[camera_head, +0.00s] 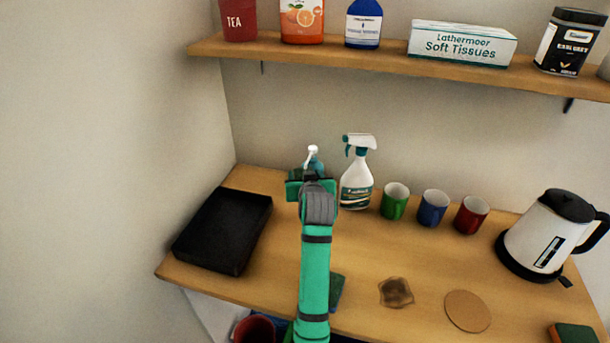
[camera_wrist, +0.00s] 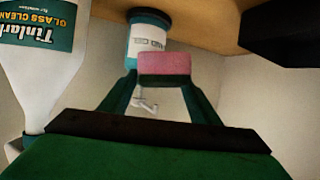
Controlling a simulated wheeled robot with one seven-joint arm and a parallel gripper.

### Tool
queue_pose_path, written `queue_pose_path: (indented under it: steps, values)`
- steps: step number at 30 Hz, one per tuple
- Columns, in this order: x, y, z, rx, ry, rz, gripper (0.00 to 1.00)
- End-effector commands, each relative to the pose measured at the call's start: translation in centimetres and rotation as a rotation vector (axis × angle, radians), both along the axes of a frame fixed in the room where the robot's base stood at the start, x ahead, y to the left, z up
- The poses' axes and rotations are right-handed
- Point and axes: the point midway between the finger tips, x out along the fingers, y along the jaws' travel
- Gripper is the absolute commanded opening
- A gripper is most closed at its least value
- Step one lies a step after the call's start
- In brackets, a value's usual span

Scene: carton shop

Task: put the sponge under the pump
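My gripper (camera_wrist: 163,78) is shut on a pink block that looks like the sponge (camera_wrist: 165,64), held between its fingertips. The wrist view is upside down, with the wooden counter along the top. The pump bottle (camera_wrist: 148,40), with a teal and white body, stands just beyond the sponge. Its white nozzle (camera_wrist: 146,104) shows between the fingers, higher than the sponge in the room. I cannot tell whether sponge and bottle touch. In the head view, my gripper (camera_head: 313,185) hides the sponge and most of the pump bottle (camera_head: 315,164); its white top shows.
A spray bottle (camera_head: 356,180) stands close right of my gripper, then green (camera_head: 394,203), blue (camera_head: 432,209) and red (camera_head: 470,215) mugs and a kettle (camera_head: 540,235). A black tray (camera_head: 225,230) lies left.

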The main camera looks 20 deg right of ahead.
Motion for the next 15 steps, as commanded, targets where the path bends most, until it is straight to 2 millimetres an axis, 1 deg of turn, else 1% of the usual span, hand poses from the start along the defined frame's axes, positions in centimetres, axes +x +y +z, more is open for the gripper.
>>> queue_pose_path:
  steps: [10, 14, 15]
  values:
    - [0.0, 0.0, 0.2, -0.001, -0.001, -0.001, 0.65]
    - [-0.1, 0.0, 1.1, -0.001, -0.002, 0.0, 0.65]
    - [-0.6, 0.2, 1.2, -0.001, -0.002, 0.001, 0.65]
